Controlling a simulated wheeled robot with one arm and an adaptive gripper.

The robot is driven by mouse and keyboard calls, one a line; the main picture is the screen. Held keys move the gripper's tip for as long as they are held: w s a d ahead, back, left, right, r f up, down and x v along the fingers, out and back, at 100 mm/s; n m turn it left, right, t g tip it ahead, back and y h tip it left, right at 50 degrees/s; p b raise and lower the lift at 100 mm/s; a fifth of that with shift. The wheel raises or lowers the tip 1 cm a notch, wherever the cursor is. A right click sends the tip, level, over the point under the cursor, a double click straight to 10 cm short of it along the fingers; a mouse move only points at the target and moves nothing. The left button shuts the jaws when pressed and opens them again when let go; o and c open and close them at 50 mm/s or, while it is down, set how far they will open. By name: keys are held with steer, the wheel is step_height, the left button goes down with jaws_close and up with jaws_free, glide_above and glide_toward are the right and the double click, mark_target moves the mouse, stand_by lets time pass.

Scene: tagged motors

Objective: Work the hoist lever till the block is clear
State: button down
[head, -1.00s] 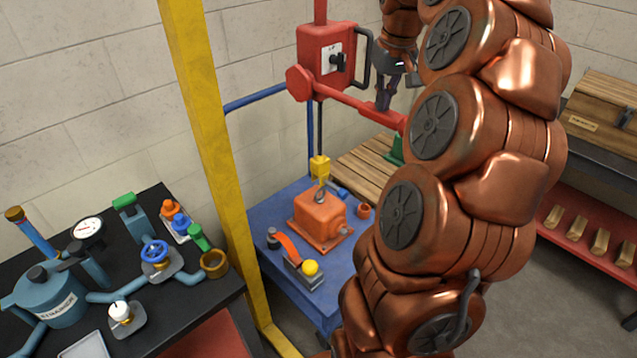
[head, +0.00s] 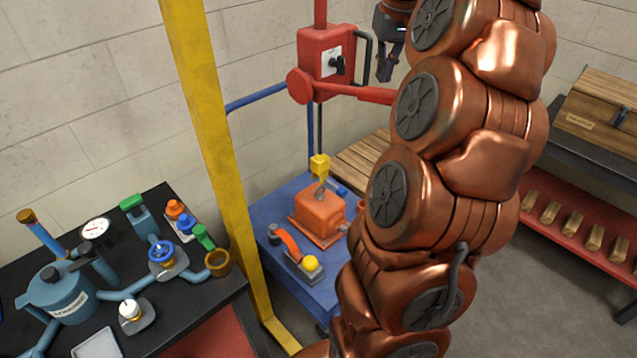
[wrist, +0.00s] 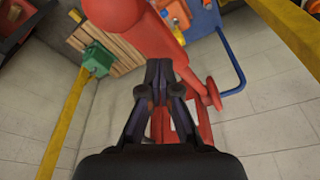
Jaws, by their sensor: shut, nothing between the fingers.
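The red hoist (head: 325,55) hangs beside the yellow post, with its long red lever (head: 355,93) running right, nearly level, until my arm hides its end. My gripper (head: 384,76) is shut and empty, just above the lever in the head view. In the wrist view the closed fingertips (wrist: 158,64) appear close to the red lever (wrist: 147,28); I cannot tell whether they touch. The orange motor block (head: 320,212) is below the hoist at the blue table (head: 272,210), with the yellow hook block (head: 320,166) above it. I cannot tell whether its base is off the table.
The yellow post (head: 205,120) stands left of the hoist. A black bench (head: 190,300) with a teal pot and valves is at the left. A wooden pallet (head: 365,155) lies behind the blue table. A red shelf (head: 570,250) with several wooden blocks is at the right.

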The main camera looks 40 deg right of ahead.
stand_by(0.3)
step_height(320, 180, up, 7)
steer(key=p, duration=0.4)
stand_by(0.3)
stand_by(0.3)
steer(key=s+a+f+n+g+y, duration=0.15)
steer(key=a+f, duration=0.25)
steer(key=a, duration=0.7)
steer(key=s+a+f+n+h, duration=0.1)
steer(key=a+f+n, duration=0.3)
steer(key=a, duration=0.7)
steer(key=s+a+f+g, duration=0.1)
steer(key=s+a+f, duration=0.5)
steer(key=s, duration=0.3)
steer(key=s+a+f+g, duration=0.1)
steer(key=s+a+f, duration=0.5)
steer(key=s+f, duration=0.3)
steer(key=shift+f, duration=0.3)
